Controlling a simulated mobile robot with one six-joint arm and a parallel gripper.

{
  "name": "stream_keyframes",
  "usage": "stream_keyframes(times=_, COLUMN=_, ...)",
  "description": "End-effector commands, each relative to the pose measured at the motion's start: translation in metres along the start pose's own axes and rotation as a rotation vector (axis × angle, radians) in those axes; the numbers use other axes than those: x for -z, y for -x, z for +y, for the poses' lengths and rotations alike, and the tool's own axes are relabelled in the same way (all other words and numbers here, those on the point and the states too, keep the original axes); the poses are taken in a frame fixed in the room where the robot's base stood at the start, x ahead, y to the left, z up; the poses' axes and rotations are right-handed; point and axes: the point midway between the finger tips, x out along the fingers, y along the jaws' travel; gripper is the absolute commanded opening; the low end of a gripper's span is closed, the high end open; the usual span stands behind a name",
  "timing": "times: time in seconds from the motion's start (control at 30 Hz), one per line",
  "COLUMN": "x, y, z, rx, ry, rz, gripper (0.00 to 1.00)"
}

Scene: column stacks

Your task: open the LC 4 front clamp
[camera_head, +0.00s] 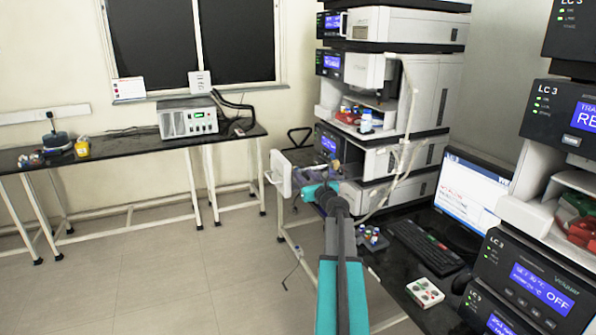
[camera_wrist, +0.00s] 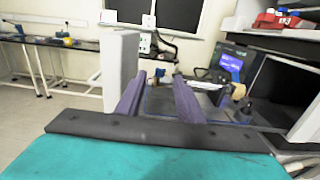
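The middle instrument stack has an open white door (camera_head: 280,173) on its lower module (camera_head: 372,158). No LC 4 label is legible on it. My gripper (camera_head: 322,172) is in front of this module, partly hidden by my own arm. In the wrist view my gripper (camera_wrist: 159,78) has two purple fingers spread apart with a clear gap. The white door (camera_wrist: 116,72) stands left of the fingers. A brass-coloured fitting (camera_wrist: 238,91) and a dark blue part (camera_wrist: 244,112) lie to the right, apart from the fingers. I cannot tell which part is the front clamp.
A monitor (camera_head: 468,195) and keyboard (camera_head: 428,245) stand on the dark bench right of my arm. The LC 3 stack (camera_head: 530,280) is close on the right. A grey box (camera_head: 188,118) sits on the back bench. The left floor is clear.

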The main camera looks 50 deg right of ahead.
Motion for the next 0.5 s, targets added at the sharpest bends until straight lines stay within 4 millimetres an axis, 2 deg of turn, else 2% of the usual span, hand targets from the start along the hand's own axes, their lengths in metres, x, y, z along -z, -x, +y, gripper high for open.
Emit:
stream_keyframes(times=0.1, x=-0.001, y=-0.013, z=-0.001, rx=-0.001, ry=-0.001, rz=0.000, gripper=0.34)
stream_keyframes(times=0.5, x=0.000, y=-0.046, z=-0.001, rx=0.000, ry=0.000, rz=0.001, gripper=0.34)
